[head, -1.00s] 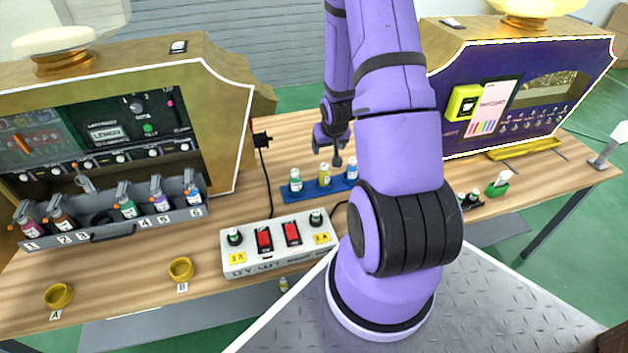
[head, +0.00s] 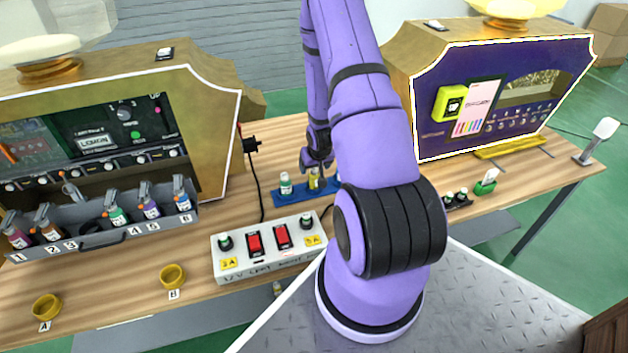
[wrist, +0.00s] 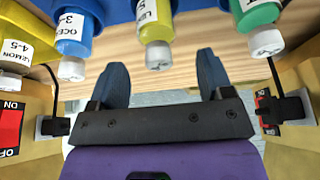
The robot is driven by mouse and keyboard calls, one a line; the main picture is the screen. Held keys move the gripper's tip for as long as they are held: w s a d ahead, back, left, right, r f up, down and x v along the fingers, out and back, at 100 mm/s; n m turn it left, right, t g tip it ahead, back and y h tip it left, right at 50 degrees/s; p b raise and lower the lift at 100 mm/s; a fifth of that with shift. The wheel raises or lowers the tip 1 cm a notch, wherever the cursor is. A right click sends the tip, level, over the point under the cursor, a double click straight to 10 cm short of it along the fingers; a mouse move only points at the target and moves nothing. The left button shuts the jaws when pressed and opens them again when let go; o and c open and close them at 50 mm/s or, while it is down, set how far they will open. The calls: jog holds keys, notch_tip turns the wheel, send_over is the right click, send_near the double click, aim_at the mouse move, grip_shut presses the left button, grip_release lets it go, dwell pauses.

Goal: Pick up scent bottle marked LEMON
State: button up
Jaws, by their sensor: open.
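The LEMON bottle (wrist: 18,48) is yellow with a white label reading LEMON 4-5, at the far left of the wrist view; my arm hides it in the head view. My gripper (wrist: 162,72) is open and empty. Its fingers point toward another yellow bottle (wrist: 157,30), whose label is only partly readable, and are apart from it in the wrist view. A blue bottle (wrist: 73,40) stands between the two yellow ones. In the head view my gripper (head: 318,163) is close by the middle yellow bottle (head: 314,181).
The bottles stand in a blue rack (head: 262,195), with a green bottle (head: 285,184) at one end. A white switch box (head: 268,247) stands in front. Dispensing machines (head: 220,120) flank the rack. A black cable runs beside it.

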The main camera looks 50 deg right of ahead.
aim_at(314, 178)
jog(key=shift+x, duration=2.2)
jog(key=shift+s, duration=0.15)
jog(key=c, duration=1.1)
